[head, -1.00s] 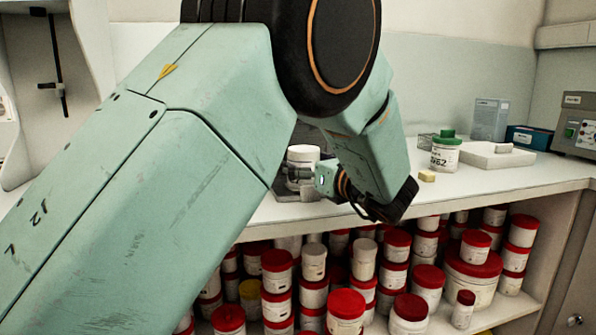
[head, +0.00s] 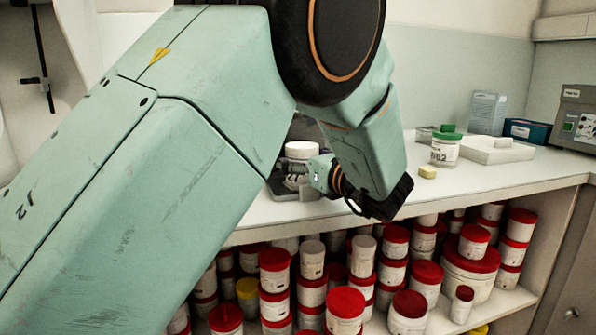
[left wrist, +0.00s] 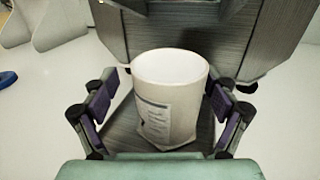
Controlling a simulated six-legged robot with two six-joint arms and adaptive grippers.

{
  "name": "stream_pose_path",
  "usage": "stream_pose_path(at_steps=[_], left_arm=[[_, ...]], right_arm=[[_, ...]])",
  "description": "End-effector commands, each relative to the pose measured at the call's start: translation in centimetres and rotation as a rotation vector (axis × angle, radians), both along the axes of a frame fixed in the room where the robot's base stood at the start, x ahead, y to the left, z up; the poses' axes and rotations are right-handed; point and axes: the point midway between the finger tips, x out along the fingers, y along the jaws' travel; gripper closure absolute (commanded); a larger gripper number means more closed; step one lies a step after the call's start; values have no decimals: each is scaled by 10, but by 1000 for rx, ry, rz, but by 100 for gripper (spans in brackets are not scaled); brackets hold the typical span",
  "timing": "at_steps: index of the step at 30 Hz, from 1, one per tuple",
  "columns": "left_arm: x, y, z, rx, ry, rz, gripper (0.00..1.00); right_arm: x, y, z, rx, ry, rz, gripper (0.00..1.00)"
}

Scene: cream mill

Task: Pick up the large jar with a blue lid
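No jar with a blue lid shows in either view. A white jar (head: 302,151) with a printed label stands upright on a dark grey device on the bench, partly hidden by my arm. It also shows in the left wrist view (left wrist: 170,90), where its top looks plain white. My left gripper (head: 318,174) is at this jar. In the left wrist view its fingers (left wrist: 165,98) are spread on either side of the jar, with gaps visible. My right gripper is not in view.
A shelf under the bench is packed with white jars, mostly red-lidded (head: 345,305). A small yellow block (head: 427,172), a white tray (head: 492,156), a blue box (head: 528,134) and a grey instrument (head: 578,118) stand on the bench. The front bench strip is clear.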

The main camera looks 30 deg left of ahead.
Motion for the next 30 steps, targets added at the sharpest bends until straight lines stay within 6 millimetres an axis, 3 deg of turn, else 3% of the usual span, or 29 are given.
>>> stream_pose_path(at_steps=[16,30], left_arm=[[1,2,0,0,0,0,65],[4,4,5,0,-1,-1,66]], right_arm=[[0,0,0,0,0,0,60],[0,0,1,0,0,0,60]])
